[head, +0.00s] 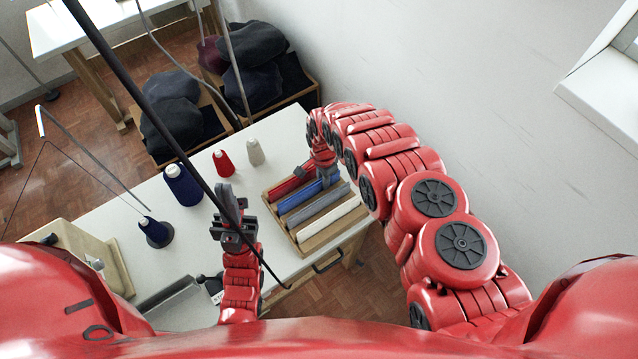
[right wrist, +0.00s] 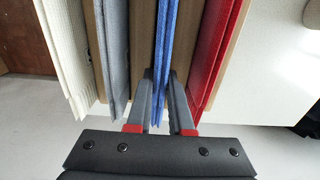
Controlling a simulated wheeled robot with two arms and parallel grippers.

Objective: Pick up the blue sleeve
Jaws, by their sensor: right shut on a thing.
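The blue sleeve (head: 302,205) lies in the wooden tray (head: 310,246) between the red sleeve (head: 287,187) and the grey sleeve (head: 318,211). In the right wrist view the blue sleeve (right wrist: 166,45) runs down between the fingers of my right gripper (right wrist: 160,90), which is shut on it at its end. In the head view my right gripper (head: 326,176) reaches the far end of the blue sleeve and partly hides it. My left gripper (head: 234,222) hangs above the table; its finger gap is unclear.
A white sleeve (head: 329,221) lies at the tray's near side. Blue (head: 183,185), red (head: 223,163) and pale (head: 255,152) thread spools stand on the white table (head: 150,215). A dark spool (head: 155,232) stands further left. Boxes of dark cloth (head: 262,85) are behind; a wall is right.

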